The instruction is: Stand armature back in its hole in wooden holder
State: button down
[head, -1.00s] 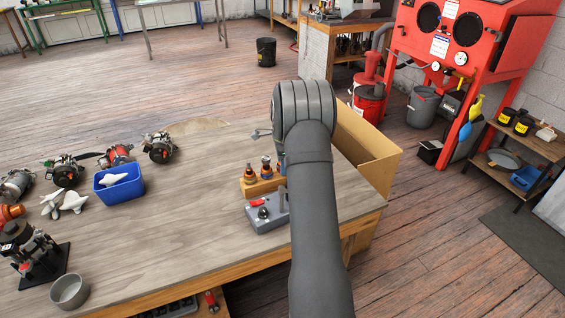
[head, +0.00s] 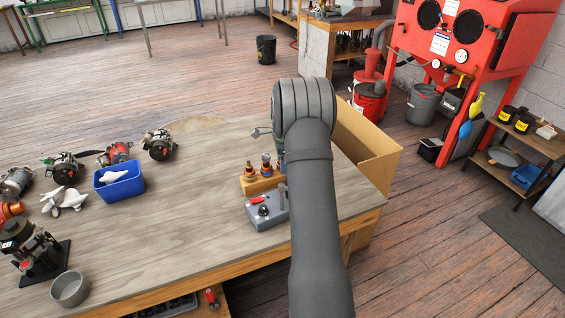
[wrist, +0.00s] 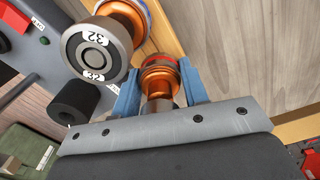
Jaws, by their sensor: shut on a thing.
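The wooden holder (head: 263,184) lies near the right end of the bench, with two copper-coloured armatures (head: 250,170) showing upright at it in the head view. My gripper (wrist: 160,70) is mostly hidden behind my arm there. In the wrist view its blue fingers are shut on an armature (wrist: 158,84) with a copper body and a red band. Another armature (wrist: 97,48), with a steel end marked 32, stands close beside it in the holder (wrist: 167,32). The lower end of the held armature and its hole are hidden, so I cannot tell how it is seated.
A grey box with a red switch (head: 266,212) sits just in front of the holder. A black cylinder (wrist: 74,100) stands near the left finger in the wrist view. A blue bin (head: 119,185) and alternators are further left. The bench middle is clear.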

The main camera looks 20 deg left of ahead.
jog(key=shift+f, duration=0.1)
jog(key=c, duration=0.7)
grip_release()
jog(key=shift+c, duration=0.2)
jog(key=shift+f, duration=0.1)
jog(key=shift+r, duration=4.05)
jog(key=shift+f, duration=3.9)
jog(key=shift+r, duration=1.8)
